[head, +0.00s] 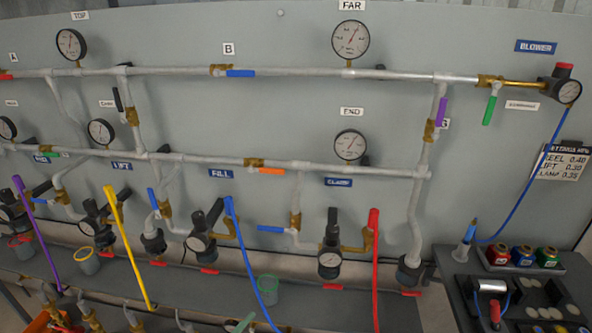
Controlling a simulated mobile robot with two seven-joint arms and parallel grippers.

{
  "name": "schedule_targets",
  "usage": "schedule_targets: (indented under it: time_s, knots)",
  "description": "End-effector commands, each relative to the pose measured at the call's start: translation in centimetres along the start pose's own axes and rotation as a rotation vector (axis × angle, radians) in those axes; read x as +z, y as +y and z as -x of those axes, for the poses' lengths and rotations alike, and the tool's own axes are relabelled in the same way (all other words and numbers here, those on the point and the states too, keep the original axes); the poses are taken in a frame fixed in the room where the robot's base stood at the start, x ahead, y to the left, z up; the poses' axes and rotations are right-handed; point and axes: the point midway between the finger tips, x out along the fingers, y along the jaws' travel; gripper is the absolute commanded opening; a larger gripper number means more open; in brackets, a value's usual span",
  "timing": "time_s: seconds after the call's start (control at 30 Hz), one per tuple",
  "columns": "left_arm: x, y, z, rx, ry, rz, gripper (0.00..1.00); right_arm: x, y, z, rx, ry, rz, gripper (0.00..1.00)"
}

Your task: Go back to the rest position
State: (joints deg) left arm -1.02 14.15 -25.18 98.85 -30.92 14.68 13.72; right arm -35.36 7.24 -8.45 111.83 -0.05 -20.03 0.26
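Neither of my grippers shows in the head view, and no part of my arms can be made out. The view holds the grey panel (300,110) with pale pipes, valves and gauges. Along the top pipe, a blue valve handle (241,73) sits under the B label. An orange handle (272,171) sits on the middle pipe. A purple handle (442,112) and a green handle (490,110) are at the right.
A dark ledge (200,277) runs below the panel, with a green cup (268,289) on it. Purple, yellow, blue and red hoses (376,270) hang in front. At right, a dark bench (465,268) carries several small canisters (522,255) and a blue-tipped bottle (466,243).

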Motion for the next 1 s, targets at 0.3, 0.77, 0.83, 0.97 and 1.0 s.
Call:
schedule_targets:
  time_s: [0.3, 0.77, 0.83, 0.97, 1.0]
  knots:
    - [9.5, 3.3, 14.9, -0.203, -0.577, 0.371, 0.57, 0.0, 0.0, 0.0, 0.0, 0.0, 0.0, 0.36]
    - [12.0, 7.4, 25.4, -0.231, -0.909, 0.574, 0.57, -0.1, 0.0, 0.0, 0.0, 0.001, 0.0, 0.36]
    - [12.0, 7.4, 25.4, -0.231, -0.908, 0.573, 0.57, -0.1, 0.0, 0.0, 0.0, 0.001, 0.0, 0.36]
    - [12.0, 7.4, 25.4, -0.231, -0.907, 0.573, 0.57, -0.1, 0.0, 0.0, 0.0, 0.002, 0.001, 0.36]
    - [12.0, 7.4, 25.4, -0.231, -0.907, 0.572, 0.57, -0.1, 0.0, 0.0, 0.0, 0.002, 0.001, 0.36]
